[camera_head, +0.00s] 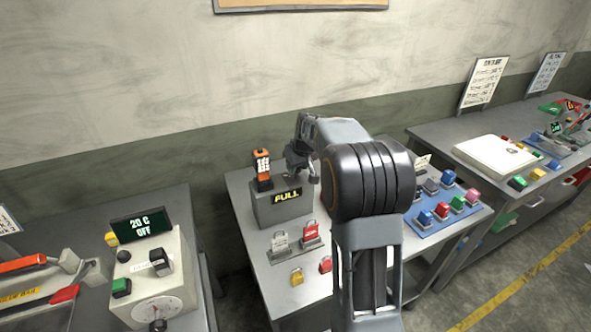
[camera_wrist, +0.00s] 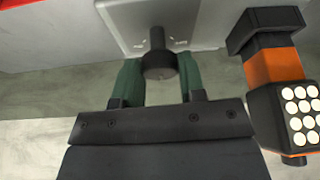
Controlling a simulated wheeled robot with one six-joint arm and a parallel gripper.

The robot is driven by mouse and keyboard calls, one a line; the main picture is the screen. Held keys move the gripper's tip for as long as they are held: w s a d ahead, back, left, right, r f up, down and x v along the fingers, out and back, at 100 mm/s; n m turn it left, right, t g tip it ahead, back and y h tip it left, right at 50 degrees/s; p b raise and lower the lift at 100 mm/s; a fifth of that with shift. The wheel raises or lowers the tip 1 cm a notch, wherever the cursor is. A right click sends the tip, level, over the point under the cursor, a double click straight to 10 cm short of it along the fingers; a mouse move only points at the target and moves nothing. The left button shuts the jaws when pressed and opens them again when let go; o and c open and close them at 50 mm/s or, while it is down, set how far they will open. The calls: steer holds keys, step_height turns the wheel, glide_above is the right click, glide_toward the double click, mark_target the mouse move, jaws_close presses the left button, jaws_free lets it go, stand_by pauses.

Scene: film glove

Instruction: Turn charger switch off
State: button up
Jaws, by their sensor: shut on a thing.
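The charger (camera_head: 280,209) is a grey box with a lit display reading FULL, standing on the middle table. Its switch is a dark lever with a round end (camera_wrist: 157,62), rising from a light plate (camera_wrist: 176,20) with small unreadable marks on each side. My gripper (camera_head: 300,172) is over the right side of the charger. In the wrist view the green fingers of my gripper (camera_wrist: 160,74) are on both sides of the lever's end and shut on it. In the head view the switch is hidden behind my gripper.
An orange and black device with white dots (camera_head: 262,168) stands upright on the charger's left side, close beside my gripper, and shows at right in the wrist view (camera_wrist: 275,66). Red and yellow padlocks lie in front. A blue tray (camera_head: 428,226) holds several coloured blocks at right.

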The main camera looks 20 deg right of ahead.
steer(key=n+y+b, duration=0.1)
steer(key=n, duration=0.2)
steer(key=shift+d+f+n+b, duration=0.1)
steer(key=shift+d+n+b, duration=0.05)
steer(key=shift+n+b, duration=0.25)
steer(key=shift+w+n+g+y+b, duration=0.1)
steer(key=shift+n+g+y+b, duration=0.65)
steer(key=shift+n, duration=1.15)
steer(key=shift+n+y+p, duration=0.25)
steer(key=shift+n+p, duration=0.05)
steer(key=o, duration=0.9)
steer(key=v, duration=1.4)
